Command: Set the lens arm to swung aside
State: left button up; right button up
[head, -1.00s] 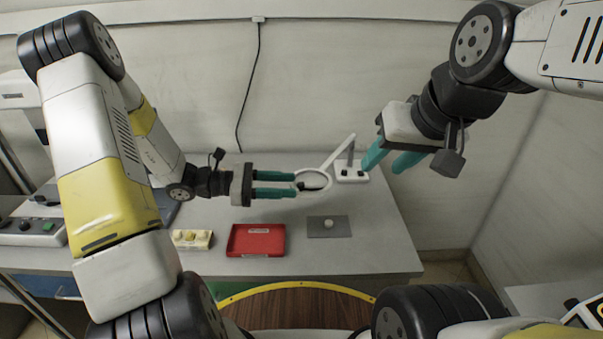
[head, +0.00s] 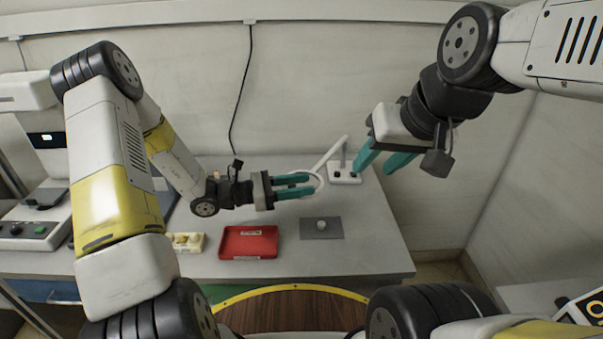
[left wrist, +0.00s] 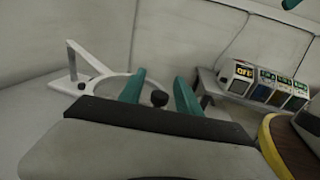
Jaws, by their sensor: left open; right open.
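The lens arm is a white bar (head: 329,154) with a white ring at its end, rising from a white base (head: 343,175) at the back right of the table. In the left wrist view the bar (left wrist: 88,57) and ring (left wrist: 110,90) also show. My left gripper (head: 312,184) is open, its teal fingers overlapping the ring in the head view. In the left wrist view a black knob (left wrist: 159,98) at the ring's near side shows between the open fingers; I cannot tell whether they touch it. My right gripper (head: 377,165) is open and empty, in front of the wall.
A red tray (head: 249,255), a grey plate with a pale round knob (head: 321,236) and a cream block (head: 187,243) lie along the table front. A white machine (head: 35,215) stands at the left. The table's right part is clear.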

pick_arm(q)
jog(key=shift+d, duration=0.3)
grip_shut()
dwell(1.3)
